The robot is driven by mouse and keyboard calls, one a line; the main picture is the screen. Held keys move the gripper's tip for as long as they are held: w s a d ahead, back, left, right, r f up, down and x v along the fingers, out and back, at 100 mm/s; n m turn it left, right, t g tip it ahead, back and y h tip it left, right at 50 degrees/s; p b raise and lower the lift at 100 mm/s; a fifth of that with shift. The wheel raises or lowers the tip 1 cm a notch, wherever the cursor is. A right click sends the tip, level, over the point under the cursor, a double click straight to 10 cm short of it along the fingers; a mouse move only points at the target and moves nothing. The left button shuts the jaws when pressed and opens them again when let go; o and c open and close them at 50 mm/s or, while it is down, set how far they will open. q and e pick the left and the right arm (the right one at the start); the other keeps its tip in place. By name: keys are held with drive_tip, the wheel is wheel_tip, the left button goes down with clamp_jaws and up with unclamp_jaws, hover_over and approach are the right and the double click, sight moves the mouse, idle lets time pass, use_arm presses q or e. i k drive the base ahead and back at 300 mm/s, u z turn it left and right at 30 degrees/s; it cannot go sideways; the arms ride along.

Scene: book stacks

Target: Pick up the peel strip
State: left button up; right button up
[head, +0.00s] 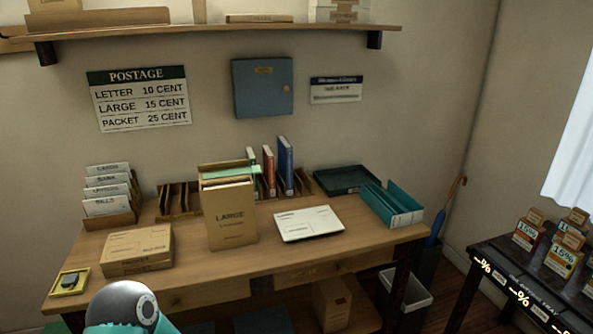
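I cannot make out a peel strip for certain in the head view. A white paper-like packet with faint print (309,223) lies flat on the wooden desk (225,270), right of the standing brown box marked LARGE (231,220). A flat brown box marked PACKET (137,250) lies at the left of the desk. A small yellow tray with a dark item (70,282) sits at the desk's front left corner. A grey and teal rounded part, likely of my own arm, shows at the bottom left edge. Neither gripper's fingers show.
A card sorter (108,192) stands at the back left. Upright books (285,167), a dark green tray (344,180) and a teal file holder (392,204) line the back and right. A dark display table (520,285) stands at the right. The desk's front right is clear.

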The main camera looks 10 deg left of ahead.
sight(253, 169)
drive_tip(key=z, duration=0.05)
drive_tip(key=i, duration=0.25)
drive_tip(key=z, duration=2.3)
drive_tip(key=k, duration=1.3)
drive_tip(key=z, duration=1.9)
drive_tip(key=i, duration=0.1)
drive_tip(key=u, duration=3.6)
drive_tip(key=i, duration=1)
drive_tip(key=z, duration=0.05)
